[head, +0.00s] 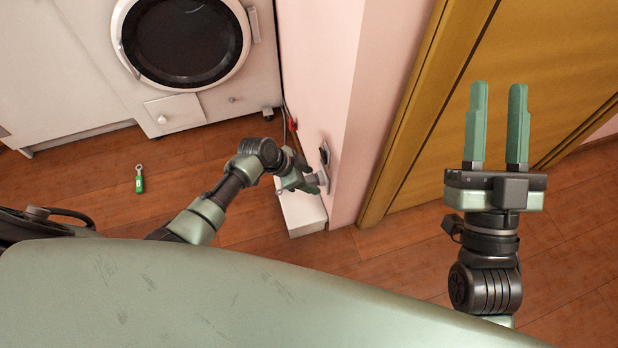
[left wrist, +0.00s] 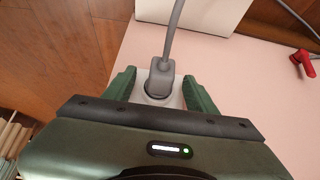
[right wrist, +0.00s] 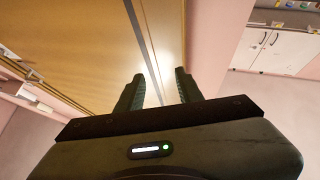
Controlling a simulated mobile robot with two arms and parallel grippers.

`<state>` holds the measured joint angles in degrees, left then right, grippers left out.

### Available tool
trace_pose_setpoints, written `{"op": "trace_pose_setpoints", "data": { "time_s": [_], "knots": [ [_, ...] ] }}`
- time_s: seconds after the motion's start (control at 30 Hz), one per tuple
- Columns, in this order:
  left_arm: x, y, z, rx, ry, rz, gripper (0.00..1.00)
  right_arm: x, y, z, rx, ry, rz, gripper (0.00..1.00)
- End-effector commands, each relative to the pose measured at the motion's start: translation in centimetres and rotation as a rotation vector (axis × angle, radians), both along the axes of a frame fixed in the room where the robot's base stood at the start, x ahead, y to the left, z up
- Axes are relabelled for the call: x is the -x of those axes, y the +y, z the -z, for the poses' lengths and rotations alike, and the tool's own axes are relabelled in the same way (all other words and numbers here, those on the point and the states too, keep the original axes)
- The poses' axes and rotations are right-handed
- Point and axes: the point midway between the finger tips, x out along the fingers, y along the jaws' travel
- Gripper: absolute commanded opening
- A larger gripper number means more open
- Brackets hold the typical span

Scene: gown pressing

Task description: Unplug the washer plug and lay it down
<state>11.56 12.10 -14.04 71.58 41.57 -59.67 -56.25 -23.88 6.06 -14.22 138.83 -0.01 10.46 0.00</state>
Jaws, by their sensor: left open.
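The washer plug (left wrist: 158,79) is grey, with a grey cord running up from it in the left wrist view. It sits at a socket on the pink wall; in the head view the plug area (head: 316,179) is beside my left gripper (head: 302,184). My left gripper (left wrist: 160,88) has its fingers apart, one on each side of the plug, not visibly closed on it. The washer (head: 185,45) with its round dark door stands at the top left. My right gripper (head: 496,125) is open and empty, raised in front of the wooden door.
A white box (head: 303,214) lies on the floor against the wall under my left gripper. A red valve handle (left wrist: 304,62) is on the wall nearby. A small green-handled tool (head: 139,180) lies on the wooden floor. The wooden door (head: 425,110) is at the right.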

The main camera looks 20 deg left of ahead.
Motion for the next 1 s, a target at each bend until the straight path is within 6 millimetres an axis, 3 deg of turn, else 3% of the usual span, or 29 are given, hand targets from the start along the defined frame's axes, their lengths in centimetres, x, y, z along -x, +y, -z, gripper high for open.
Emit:
{"op": "trace_pose_setpoints", "data": {
  "time_s": [0.03,0.23,0.27,0.3,0.4,1.0],
  "knots": [
    [0.0,0.0,0.0,0.0,0.0,0.0,0.57,0.0,0.0,0.0,0.0,0.0,0.0,0.36],
    [0.0,0.0,0.0,0.0,0.0,0.0,0.01,0.0,0.0,0.0,0.001,0.002,0.0,0.36],
    [0.0,0.0,0.0,0.0,0.0,0.0,0.0,0.0,0.0,0.0,0.001,0.002,0.0,0.36],
    [0.0,0.0,0.0,0.0,0.0,0.0,0.25,0.0,0.0,0.0,0.001,0.002,0.0,0.36],
    [0.0,0.0,0.0,0.0,0.0,-0.001,0.0,0.0,0.0,0.1,0.001,0.003,0.0,0.36],
    [0.6,0.9,0.0,-0.001,0.002,-0.002,0.0,-0.8,0.1,1.1,0.018,0.068,0.003,0.36]
  ]
}}
